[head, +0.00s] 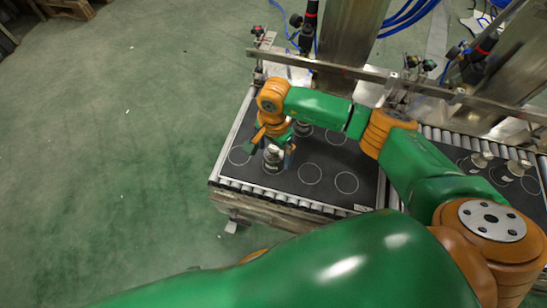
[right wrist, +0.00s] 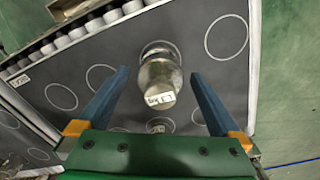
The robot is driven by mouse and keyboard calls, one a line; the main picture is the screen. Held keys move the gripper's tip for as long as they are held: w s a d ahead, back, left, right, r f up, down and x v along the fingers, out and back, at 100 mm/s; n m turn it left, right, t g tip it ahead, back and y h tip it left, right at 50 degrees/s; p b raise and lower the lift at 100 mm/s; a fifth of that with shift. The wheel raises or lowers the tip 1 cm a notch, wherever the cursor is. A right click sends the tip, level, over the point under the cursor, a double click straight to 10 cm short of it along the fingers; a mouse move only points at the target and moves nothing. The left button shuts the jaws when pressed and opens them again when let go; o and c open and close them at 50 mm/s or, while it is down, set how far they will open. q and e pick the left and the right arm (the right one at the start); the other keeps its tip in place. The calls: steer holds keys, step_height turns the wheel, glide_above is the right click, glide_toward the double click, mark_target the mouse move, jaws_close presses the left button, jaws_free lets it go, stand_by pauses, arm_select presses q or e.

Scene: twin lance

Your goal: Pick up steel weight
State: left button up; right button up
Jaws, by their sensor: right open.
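A steel weight (head: 273,160), a short grey metal cylinder with a narrower neck, stands on a dark mat with white circles (head: 325,152). My right gripper (head: 271,149) is above it, pointing down, with a finger on either side. In the right wrist view the weight (right wrist: 160,85) with a white label sits between the two blue fingers of the open gripper (right wrist: 159,76). Gaps show on both sides, so it is not gripped. A second weight (head: 303,129) stands behind, partly hidden by my right arm. My left gripper is not in view.
Two more weights (head: 480,160) (head: 517,168) stand on another dark mat at the right. A metal rail (head: 330,68) and upright posts run behind. Several circles on the near mat are empty. The green floor at left is clear.

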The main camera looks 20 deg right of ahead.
jaws_close()
steer(key=shift+r, duration=0.1)
steer(key=shift+w, duration=0.1)
stand_by(0.3)
